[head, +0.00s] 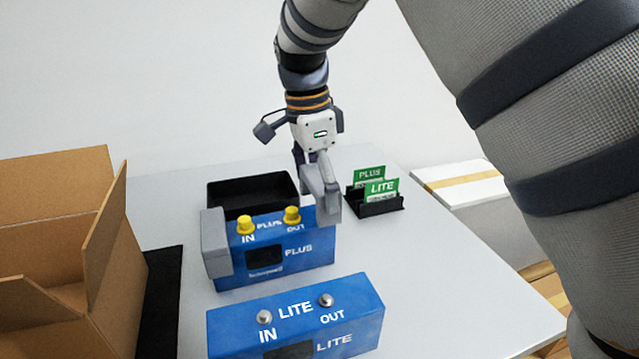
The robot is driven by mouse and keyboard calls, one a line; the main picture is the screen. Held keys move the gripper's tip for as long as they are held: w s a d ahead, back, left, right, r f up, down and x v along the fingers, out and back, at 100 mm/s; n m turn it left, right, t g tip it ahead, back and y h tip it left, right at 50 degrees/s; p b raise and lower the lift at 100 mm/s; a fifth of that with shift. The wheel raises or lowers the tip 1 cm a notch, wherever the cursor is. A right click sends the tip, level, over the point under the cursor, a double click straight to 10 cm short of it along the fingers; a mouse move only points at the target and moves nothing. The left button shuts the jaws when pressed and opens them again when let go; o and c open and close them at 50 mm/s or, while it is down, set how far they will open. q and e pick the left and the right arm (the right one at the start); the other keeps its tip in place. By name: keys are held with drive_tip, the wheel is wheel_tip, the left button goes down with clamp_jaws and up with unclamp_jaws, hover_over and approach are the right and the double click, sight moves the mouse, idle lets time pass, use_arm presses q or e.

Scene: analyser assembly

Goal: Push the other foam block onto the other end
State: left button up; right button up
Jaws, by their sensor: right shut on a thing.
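A blue PLUS analyser (290,262) with two yellow caps (245,225) on its IN and OUT ports stands on the table. One grey foam block (216,245) sits on its left end. My right gripper (318,163) reaches down from above and is shut on the other grey foam block (327,195). That block is at the right end of the analyser, close against it. Whether it is fully seated there I cannot tell. My fingers partly hide the block's top. My left gripper is out of view.
A blue LITE analyser (296,318) stands in front. An empty black tray (250,191) is behind. A black holder (381,207) with green PLUS and LITE cards is back right. An open cardboard box (60,245) stands left, beside a black mat (160,300).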

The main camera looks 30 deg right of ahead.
drive_tip(key=shift+f, duration=2.8)
idle(2.4)
drive_tip(key=o, duration=0.7)
drive_tip(key=shift+r, duration=0.1)
drive_tip(key=shift+r, duration=3.45)
